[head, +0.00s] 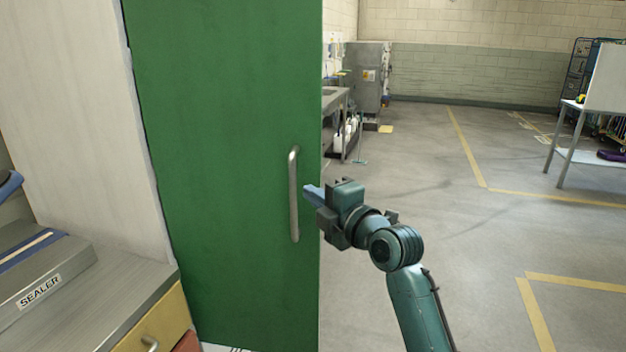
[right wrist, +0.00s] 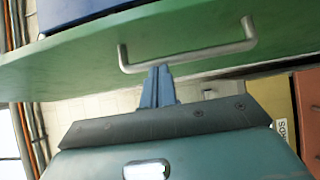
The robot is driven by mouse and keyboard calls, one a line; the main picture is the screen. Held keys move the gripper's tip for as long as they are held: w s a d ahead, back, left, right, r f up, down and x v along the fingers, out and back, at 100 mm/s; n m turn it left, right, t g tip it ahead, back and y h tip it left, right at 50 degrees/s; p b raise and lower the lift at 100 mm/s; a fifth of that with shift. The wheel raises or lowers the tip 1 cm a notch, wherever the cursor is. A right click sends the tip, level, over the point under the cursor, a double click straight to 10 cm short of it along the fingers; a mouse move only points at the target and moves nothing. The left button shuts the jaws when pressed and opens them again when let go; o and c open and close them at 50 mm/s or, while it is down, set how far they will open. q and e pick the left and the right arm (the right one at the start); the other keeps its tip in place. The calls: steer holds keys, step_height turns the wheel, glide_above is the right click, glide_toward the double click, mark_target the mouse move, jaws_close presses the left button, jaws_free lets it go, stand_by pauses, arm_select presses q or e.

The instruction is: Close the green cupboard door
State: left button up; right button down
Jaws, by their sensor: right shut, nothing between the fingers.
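The green cupboard door (head: 215,150) stands upright in the left half of the head view, beside a pale panel (head: 95,120). Its vertical metal bar handle (head: 293,195) is near its right edge. How far the door stands from its frame cannot be told. My right gripper (head: 309,192) is shut and empty, its blue fingers just right of the handle at mid-height. In the right wrist view the gripper (right wrist: 159,72) points at the green door (right wrist: 90,52), with fingertips close to the handle (right wrist: 190,58). Whether they touch it is unclear. My left gripper is not in view.
A grey counter (head: 125,285) with a machine labelled SEALER (head: 40,270) and a yellow drawer (head: 158,330) is at lower left. Open grey floor (head: 440,240) with yellow lines lies to the right. A white-topped table (head: 580,120) stands at far right.

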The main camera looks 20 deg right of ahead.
mark_target(302, 176)
steer(key=shift+w+d+p, duration=0.15)
steer(key=shift+w+d, duration=0.05)
steer(key=shift+w, duration=0.7)
steer(key=shift+w+d+p, duration=0.1)
steer(key=shift+w+d, duration=0.1)
steer(key=shift+w, duration=0.75)
steer(key=shift+w+d+p, duration=0.15)
steer(key=shift+w+d, duration=0.05)
steer(key=shift+w, duration=0.7)
